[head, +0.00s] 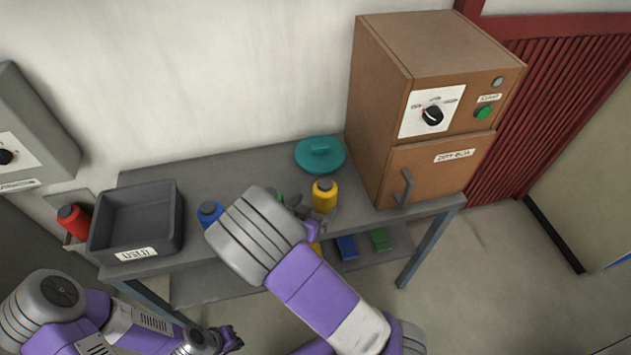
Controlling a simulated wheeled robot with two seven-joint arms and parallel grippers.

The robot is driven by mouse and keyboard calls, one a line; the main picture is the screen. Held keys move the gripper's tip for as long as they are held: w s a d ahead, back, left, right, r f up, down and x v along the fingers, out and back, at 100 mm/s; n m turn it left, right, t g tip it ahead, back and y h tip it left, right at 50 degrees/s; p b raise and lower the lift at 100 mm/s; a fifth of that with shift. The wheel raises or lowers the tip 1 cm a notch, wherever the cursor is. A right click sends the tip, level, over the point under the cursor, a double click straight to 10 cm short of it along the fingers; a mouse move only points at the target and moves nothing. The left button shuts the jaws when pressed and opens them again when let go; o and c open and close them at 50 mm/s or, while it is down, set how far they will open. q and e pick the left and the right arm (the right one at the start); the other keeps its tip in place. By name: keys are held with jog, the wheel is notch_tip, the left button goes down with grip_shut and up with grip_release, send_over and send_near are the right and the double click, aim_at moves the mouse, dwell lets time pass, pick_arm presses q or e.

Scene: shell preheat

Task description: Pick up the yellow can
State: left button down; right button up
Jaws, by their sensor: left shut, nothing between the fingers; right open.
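The yellow can (324,196) with a dark cap stands upright on the grey table, in front of the teal lid and left of the brown box. My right gripper (303,208) is at the can's left side, open; my forearm hides part of it, and I cannot tell whether a finger touches the can. My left gripper (232,340) is shut and empty, low in front of the table at the bottom of the view.
A teal lid (320,154) lies behind the can. A brown oven-like box (440,165) stands right. A blue can (209,213), a dark tray (180,225) and a red can (74,222) are left. Something green shows beside my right gripper. Blue (347,247) and green (381,239) blocks lie below.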

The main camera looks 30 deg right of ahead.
aim_at(325, 194)
jog(key=b+x, duration=0.2)
jog(key=x, duration=0.5)
jog(key=shift+w+d, duration=0.15)
jog(key=shift+d, duration=0.15)
jog(key=shift+c, duration=0.5)
jog(key=c, duration=1.1)
